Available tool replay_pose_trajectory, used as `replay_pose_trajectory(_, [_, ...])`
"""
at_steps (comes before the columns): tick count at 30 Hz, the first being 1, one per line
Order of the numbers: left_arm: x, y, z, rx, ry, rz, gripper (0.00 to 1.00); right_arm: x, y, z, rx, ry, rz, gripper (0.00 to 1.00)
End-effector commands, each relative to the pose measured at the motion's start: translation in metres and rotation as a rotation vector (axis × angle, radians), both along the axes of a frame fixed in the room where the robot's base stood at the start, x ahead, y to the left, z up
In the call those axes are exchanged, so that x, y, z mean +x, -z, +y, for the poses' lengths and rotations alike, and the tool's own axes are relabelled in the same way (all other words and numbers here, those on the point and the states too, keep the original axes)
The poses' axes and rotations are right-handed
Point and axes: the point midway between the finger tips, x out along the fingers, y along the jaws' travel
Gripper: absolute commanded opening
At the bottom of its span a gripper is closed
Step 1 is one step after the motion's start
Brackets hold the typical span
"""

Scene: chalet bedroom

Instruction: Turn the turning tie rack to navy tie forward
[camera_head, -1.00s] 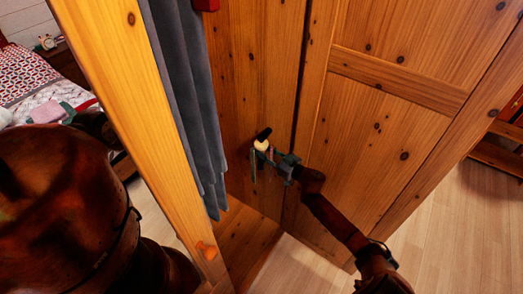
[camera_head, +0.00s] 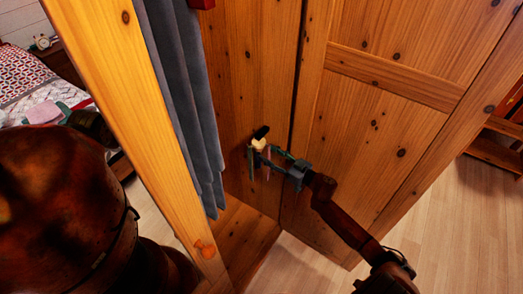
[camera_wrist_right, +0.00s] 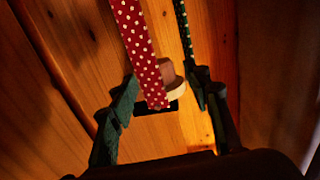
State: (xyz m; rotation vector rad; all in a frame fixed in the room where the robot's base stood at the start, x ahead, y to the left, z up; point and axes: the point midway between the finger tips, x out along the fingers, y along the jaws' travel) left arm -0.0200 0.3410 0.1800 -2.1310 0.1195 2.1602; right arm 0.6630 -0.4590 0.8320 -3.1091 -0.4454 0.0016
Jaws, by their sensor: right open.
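The turning tie rack (camera_head: 259,144) is a small pale hub with a dark knob on the wardrobe's inner wood panel. A few narrow ties hang around it, small in the head view. In the right wrist view a red tie with white dots (camera_wrist_right: 140,45) hangs between the fingers, and a dark tie with pale dots (camera_wrist_right: 182,25) hangs by the right finger. I cannot tell whether the dark one is navy. My right gripper (camera_head: 273,160) is open at the right side of the rack; its fingers (camera_wrist_right: 165,95) straddle the hub's pale part. My left gripper is not in view.
A grey garment (camera_head: 185,100) hangs left of the rack, behind the wardrobe's front post (camera_head: 130,110). The wardrobe floor (camera_head: 245,235) is bare. A bed (camera_head: 35,85) is at the far left.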

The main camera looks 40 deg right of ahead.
Motion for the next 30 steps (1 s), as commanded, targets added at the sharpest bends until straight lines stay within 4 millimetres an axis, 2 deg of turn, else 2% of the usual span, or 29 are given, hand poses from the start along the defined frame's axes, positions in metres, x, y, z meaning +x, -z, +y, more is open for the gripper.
replay_pose_trajectory(1, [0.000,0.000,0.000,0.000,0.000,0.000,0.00,-0.012,0.002,-0.003,-0.002,0.000,0.003,0.44])
replay_pose_trajectory(6, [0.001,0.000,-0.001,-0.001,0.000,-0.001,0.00,-0.040,0.001,-0.011,-0.001,0.000,0.002,0.44])
replay_pose_trajectory(12, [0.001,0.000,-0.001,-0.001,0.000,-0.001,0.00,-0.055,0.000,-0.016,-0.001,-0.001,-0.001,0.44])
replay_pose_trajectory(23, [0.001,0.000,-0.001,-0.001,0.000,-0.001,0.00,-0.056,0.000,-0.016,0.000,0.001,-0.002,0.45])
replay_pose_trajectory(26, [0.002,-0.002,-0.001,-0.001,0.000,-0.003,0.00,-0.052,-0.003,-0.015,-0.001,0.022,-0.012,0.45])
replay_pose_trajectory(30, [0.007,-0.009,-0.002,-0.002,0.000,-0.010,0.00,-0.036,-0.011,-0.014,-0.005,0.113,-0.042,0.45])
